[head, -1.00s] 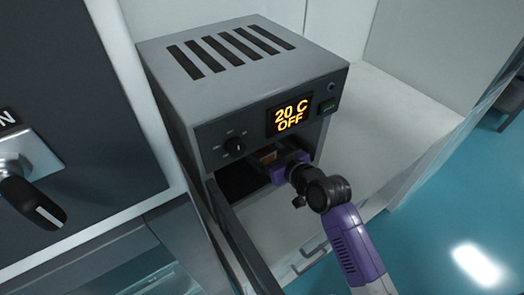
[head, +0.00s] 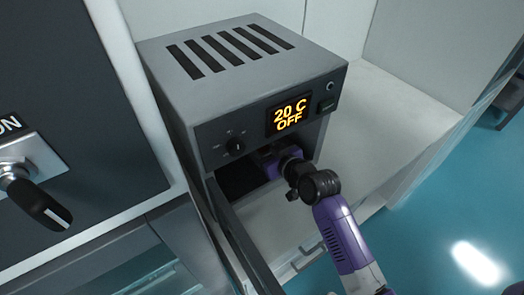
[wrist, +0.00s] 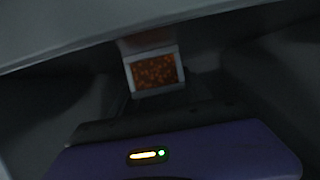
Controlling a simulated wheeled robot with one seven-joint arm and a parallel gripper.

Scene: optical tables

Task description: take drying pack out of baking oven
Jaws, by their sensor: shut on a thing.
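The baking oven (head: 215,100) is a grey box with slots on top and a display reading "20 C OFF". Its door (head: 243,245) is open, leaving a dark cavity (head: 238,178). My gripper reaches into the right part of this opening, its fingers hidden in the head view. In the wrist view the drying pack (wrist: 155,71), a small white-framed block with an orange speckled face, is at the fingertips of my gripper (wrist: 158,92). My gripper is shut on it, inside the dim oven.
The oven stands on a pale bench (head: 400,110) with free room to its right. A dark cabinet (head: 85,90) with a lever handle (head: 35,200) stands close on the left. The open door hangs near my arm.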

